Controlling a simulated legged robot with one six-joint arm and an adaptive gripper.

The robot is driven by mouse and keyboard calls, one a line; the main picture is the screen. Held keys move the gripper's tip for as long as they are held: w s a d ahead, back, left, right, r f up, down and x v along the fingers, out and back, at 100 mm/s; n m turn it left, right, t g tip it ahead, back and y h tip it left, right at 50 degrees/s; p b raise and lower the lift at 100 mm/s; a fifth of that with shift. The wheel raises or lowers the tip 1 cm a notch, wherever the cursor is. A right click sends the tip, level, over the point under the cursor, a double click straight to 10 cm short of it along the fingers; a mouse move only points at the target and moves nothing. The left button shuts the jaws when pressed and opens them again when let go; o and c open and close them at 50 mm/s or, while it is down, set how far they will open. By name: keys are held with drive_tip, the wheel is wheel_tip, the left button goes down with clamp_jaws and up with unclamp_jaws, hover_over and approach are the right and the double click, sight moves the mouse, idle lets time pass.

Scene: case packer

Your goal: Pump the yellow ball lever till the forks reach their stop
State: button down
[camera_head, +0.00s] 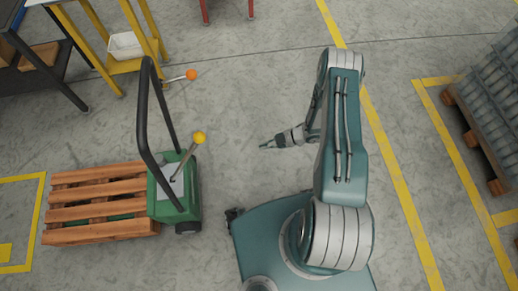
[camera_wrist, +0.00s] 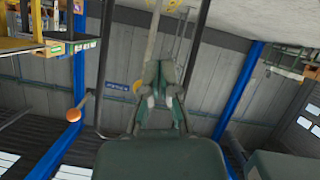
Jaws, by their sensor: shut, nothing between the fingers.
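The yellow ball (camera_head: 199,138) tops a slanted metal lever on the green lifter (camera_head: 166,192). My gripper (camera_head: 263,147) is in the air to the right of the ball, with a clear gap between them in the head view. Its fingers are shut and empty, pointing left.
A black hoop handle (camera_head: 143,120) rises from the lifter beside the lever. An orange ball (camera_head: 191,74) on a rod sticks out near a yellow stand (camera_head: 130,66). A loaded pallet (camera_head: 470,125) is at the far right. The floor between gripper and lifter is clear.

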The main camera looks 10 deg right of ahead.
drive_tip(key=v, duration=0.6)
drive_tip(key=shift+d+f, duration=0.3)
drive_tip(key=shift+f, duration=0.05)
drive_tip(key=shift+s+a, duration=0.15)
drive_tip(key=shift+a, duration=0.15)
drive_tip(key=shift+d, duration=0.1)
